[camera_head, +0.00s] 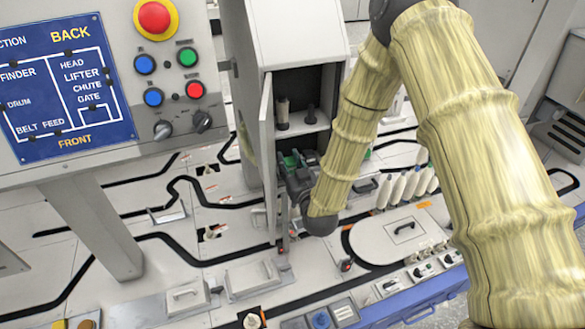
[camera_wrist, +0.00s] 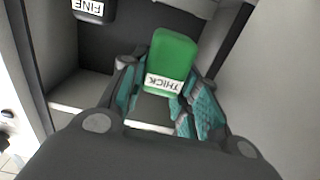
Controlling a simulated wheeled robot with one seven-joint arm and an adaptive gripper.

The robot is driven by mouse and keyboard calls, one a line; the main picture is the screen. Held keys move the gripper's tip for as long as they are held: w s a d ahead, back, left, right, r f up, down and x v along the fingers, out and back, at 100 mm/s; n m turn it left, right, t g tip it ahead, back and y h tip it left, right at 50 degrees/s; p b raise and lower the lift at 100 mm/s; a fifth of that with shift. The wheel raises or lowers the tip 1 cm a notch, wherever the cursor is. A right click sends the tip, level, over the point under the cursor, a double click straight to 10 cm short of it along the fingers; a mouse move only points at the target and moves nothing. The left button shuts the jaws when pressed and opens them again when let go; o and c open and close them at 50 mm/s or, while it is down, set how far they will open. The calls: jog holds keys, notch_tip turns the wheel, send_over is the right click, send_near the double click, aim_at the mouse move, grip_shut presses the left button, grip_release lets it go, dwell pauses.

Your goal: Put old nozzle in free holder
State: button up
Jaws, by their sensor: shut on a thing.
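A green block labelled THICK (camera_wrist: 174,55) is between the teal-padded fingers of my gripper (camera_wrist: 163,95) in the wrist view. My gripper is shut on it. In the head view my gripper (camera_head: 293,165) is at the open front of a grey cabinet, below its shelf, and a bit of green shows at the fingers. A dark piece labelled FINE (camera_wrist: 90,8) is at the top left of the wrist view, apart from the green block. On the cabinet shelf stand a dark post (camera_head: 310,115) and a dark holder with a pale top (camera_head: 282,113). I cannot tell which holder is free.
The cabinet (camera_head: 300,35) has its door (camera_head: 267,160) swung open, close to the left of my gripper. The cabinet walls are near on both sides. A control panel (camera_head: 200,50) stands at left. Several white bobbins (camera_head: 398,188) stand at right on the machine deck.

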jog(key=shift+x, duration=2.6)
jog(key=shift+f+b, duration=0.55)
jog(key=shift+f, duration=0.1)
jog(key=shift+f+b, duration=0.65)
jog(key=shift+f, duration=0.3)
jog(key=o, duration=1.1)
jog(key=shift+s, duration=0.1)
